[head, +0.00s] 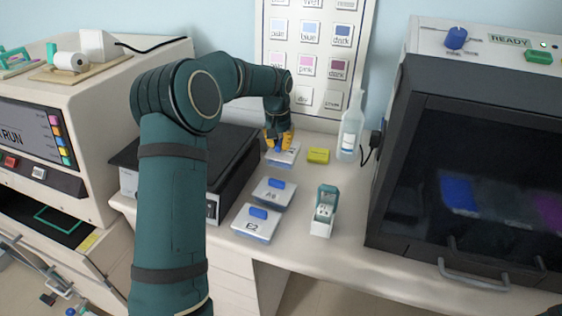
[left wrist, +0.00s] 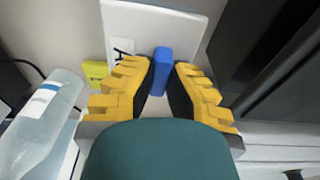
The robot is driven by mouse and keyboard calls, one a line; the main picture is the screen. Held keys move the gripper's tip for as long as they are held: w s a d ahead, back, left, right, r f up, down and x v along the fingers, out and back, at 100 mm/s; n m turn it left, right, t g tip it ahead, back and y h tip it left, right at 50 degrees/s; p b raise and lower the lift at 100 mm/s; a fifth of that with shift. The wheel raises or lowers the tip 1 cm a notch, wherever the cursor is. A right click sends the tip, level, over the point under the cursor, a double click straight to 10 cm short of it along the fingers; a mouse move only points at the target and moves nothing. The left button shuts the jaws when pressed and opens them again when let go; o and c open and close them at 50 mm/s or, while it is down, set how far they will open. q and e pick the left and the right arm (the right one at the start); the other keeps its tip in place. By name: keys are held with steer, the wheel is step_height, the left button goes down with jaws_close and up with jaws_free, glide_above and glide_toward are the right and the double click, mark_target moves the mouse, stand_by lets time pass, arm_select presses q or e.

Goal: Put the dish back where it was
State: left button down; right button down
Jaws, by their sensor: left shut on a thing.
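Three white dishes with blue lid handles stand in a row on the bench. The far dish (head: 284,157) is at my left gripper (head: 278,143), by the wall chart. The gripper's yellow fingers are shut on its blue handle; in the left wrist view the handle (left wrist: 161,70) is between the fingertips (left wrist: 163,82), with the white lid (left wrist: 185,28) behind. Whether this dish touches the bench I cannot tell. The middle dish (head: 270,197) is marked "A6" and the near one (head: 252,229) "E2". My right gripper is not in view.
A yellow block (head: 318,156) and a clear bottle (head: 350,135) stand right of the held dish. A small teal-and-white holder (head: 324,212) stands nearer. A black-topped device (head: 232,165) is close on the left, a dark-windowed cabinet (head: 480,180) on the right.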

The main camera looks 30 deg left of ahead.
mark_target(280, 156)
arm_select(q)
step_height(280, 156, down, 6)
steer(key=shift+r+b, duration=0.25)
steer(key=shift+b, duration=0.3)
steer(key=shift+r, duration=0.1)
steer(key=c, duration=1.1)
jaws_free()
steer(key=shift+c, duration=0.2)
steer(key=r, duration=0.4)
steer(key=s+r+p, duration=0.1)
steer(key=r, duration=0.3)
steer(key=r+p, duration=0.1)
steer(key=r, duration=0.3)
steer(key=shift+s+d, duration=0.1)
steer(key=shift+s, duration=0.1)
steer(key=shift+f, duration=0.1)
